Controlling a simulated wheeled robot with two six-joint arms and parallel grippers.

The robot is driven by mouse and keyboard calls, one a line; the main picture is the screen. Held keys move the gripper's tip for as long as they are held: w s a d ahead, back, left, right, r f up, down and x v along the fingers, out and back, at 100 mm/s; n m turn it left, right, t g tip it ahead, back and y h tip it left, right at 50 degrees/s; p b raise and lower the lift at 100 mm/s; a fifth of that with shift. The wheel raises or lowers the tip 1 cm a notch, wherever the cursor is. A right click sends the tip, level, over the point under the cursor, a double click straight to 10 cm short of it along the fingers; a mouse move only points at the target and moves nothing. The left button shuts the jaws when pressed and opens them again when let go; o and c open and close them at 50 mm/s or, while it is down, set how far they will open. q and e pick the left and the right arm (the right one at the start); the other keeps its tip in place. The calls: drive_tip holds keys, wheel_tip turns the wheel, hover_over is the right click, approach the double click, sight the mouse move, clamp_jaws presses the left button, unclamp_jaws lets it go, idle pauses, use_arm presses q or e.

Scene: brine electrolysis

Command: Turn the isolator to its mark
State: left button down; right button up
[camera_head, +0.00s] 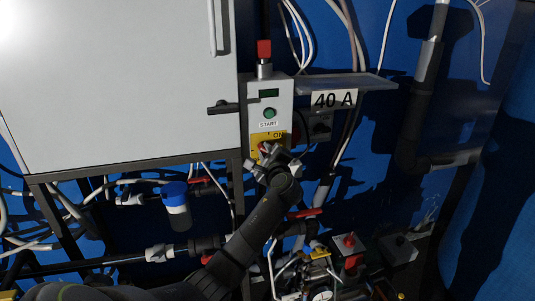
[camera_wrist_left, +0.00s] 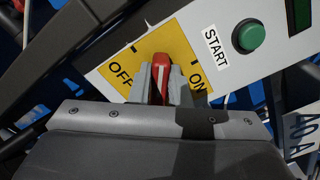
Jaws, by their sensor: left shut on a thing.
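The isolator is a red handle (camera_wrist_left: 162,66) with a white line, on a yellow plate (camera_wrist_left: 183,43) marked OFF and ON. In the wrist view OFF is left of the handle and ON is right of it. My left gripper (camera_wrist_left: 161,82) is shut on the red handle, one finger on each side. In the head view the yellow plate (camera_head: 259,138) is on the lower part of the grey control box (camera_head: 258,97), and my left gripper (camera_head: 268,158) covers most of the handle. Which mark the handle points at is unclear. My right gripper is not in view.
A green START button (camera_head: 269,113) is above the yellow plate, with a small display (camera_head: 269,93) over it. A shelf (camera_head: 345,82) with a 40 A label is to the right. A large white cabinet (camera_head: 115,85) stands left. Pipes and a blue-capped container (camera_head: 176,205) are below.

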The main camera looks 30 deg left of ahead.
use_arm(q)
drive_tip(key=shift+s+a+f+n+b, duration=0.1)
drive_tip(key=shift+f+n+b, duration=0.2)
drive_tip(key=shift+n+b, duration=0.7)
drive_tip(key=shift+s+a+f+n+b, duration=0.1)
drive_tip(key=shift+f+n+b, duration=0.25)
drive_tip(key=shift+n, duration=1.1)
drive_tip(key=shift+s+f+n+b, duration=0.1)
drive_tip(key=shift+f+n+b, duration=0.2)
drive_tip(key=shift+n+b, duration=0.7)
drive_tip(key=shift+n, duration=0.45)
drive_tip(key=c, duration=1.4)
unclamp_jaws()
drive_tip(key=shift+o, duration=0.2)
drive_tip(key=b+v, duration=0.2)
drive_tip(key=v, duration=1.5)
drive_tip(key=shift+d, duration=0.25)
